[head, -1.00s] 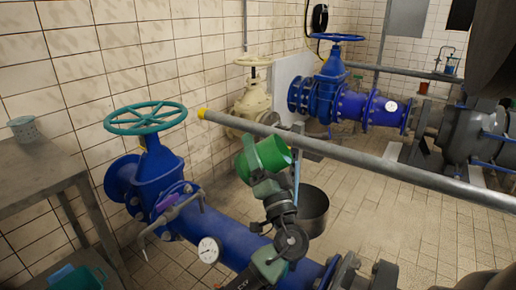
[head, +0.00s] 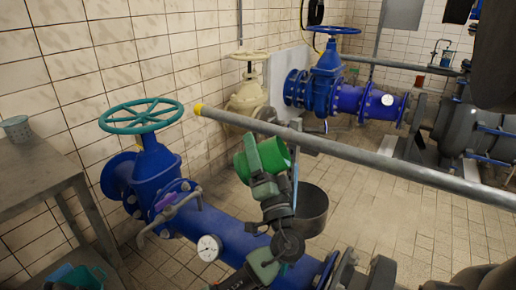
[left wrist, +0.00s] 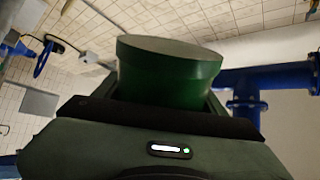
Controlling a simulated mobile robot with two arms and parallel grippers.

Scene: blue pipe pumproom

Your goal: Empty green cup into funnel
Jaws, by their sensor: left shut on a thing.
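The green cup (head: 274,156) is held up near the grey pipe in the head view, tilted on its side with its mouth toward the right. It fills the upper middle of the left wrist view (left wrist: 165,78). What is inside the cup is hidden. I cannot make out a clear funnel. A dark, open-topped round vessel (head: 312,212) stands behind and below the cup, partly hidden by my gripper. My right gripper is not in view.
A grey pipe with a yellow end (head: 350,152) crosses close to the cup. A blue pipe (head: 225,232) with a gauge (head: 209,248) and teal handwheel (head: 141,116) lies in front. A grey table (head: 40,170) with a perforated cup (head: 17,129) is at left. Tiled floor is open at right.

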